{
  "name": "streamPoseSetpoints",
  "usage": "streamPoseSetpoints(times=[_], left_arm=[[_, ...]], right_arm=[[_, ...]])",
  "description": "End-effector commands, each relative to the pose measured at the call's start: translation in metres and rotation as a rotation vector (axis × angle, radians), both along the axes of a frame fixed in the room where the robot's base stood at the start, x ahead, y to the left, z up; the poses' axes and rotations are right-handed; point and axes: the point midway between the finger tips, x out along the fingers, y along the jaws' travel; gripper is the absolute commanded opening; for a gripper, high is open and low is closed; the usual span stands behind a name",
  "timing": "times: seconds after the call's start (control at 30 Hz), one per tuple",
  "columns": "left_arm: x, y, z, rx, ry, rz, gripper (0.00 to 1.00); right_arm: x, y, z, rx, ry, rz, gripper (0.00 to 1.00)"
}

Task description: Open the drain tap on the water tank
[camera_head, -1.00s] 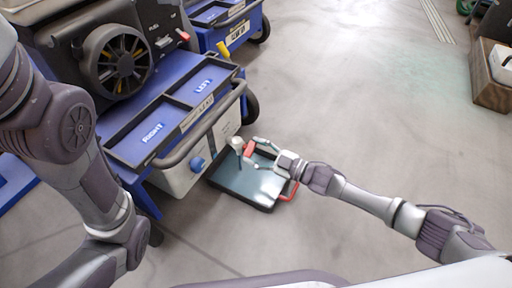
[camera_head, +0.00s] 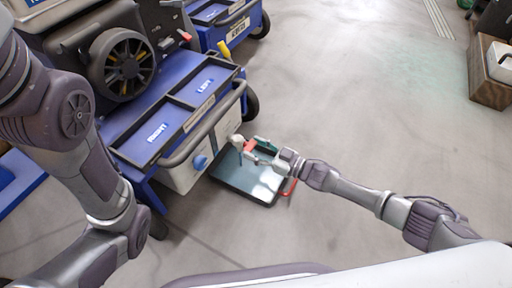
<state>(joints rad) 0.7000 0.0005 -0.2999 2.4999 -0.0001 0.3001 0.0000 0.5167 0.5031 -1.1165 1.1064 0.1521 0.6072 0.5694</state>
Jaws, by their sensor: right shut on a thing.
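The white water tank (camera_head: 183,179) sits low in the blue machine, with a blue round knob (camera_head: 200,162) on its front. The drain tap (camera_head: 237,140) is a small pale fitting at the tank's right end, with a red handle (camera_head: 249,146). My right gripper (camera_head: 256,150) reaches in from the right and is shut on the red handle, its fingers partly covering it. The handle's exact angle is too small to tell. My left arm fills the left side; its gripper is out of view.
A dark shallow tray (camera_head: 232,182) with a red handle lies on the floor below the tap. Black trays marked RIGHT and LEFT top the machine. A second blue machine (camera_head: 222,30) stands behind. A wooden crate (camera_head: 486,75) stands far right. The floor between is clear.

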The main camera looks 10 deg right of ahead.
Motion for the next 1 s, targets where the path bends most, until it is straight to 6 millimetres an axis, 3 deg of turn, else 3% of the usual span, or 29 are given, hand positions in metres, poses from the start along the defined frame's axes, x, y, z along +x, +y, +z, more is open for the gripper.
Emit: streamPoseSetpoints(times=[0.3, 0.33, 0.47, 0.83, 1.0], left_arm=[[0.0, 0.0, 0.0, 0.0, 0.0, 0.0, 0.68], [0.0, 0.0, 0.0, 0.0, 0.0, 0.0, 0.68], [0.0, 0.0, 0.0, 0.0, 0.0, 0.0, 0.68], [0.001, 0.001, 0.0, -0.003, 0.004, -0.002, 0.68], [0.001, 0.0, 0.0, -0.001, 0.002, -0.001, 0.68]], right_arm=[[-0.001, -0.001, -0.002, 0.001, 0.007, -0.001, 0.19], [-0.001, -0.001, -0.002, 0.001, 0.007, -0.001, 0.59], [-0.001, -0.001, -0.001, 0.001, 0.005, -0.001, 0.79], [-0.002, -0.003, -0.001, 0.001, 0.003, -0.001, 0.79], [-0.017, -0.023, -0.002, -0.001, 0.005, -0.002, 0.79]])
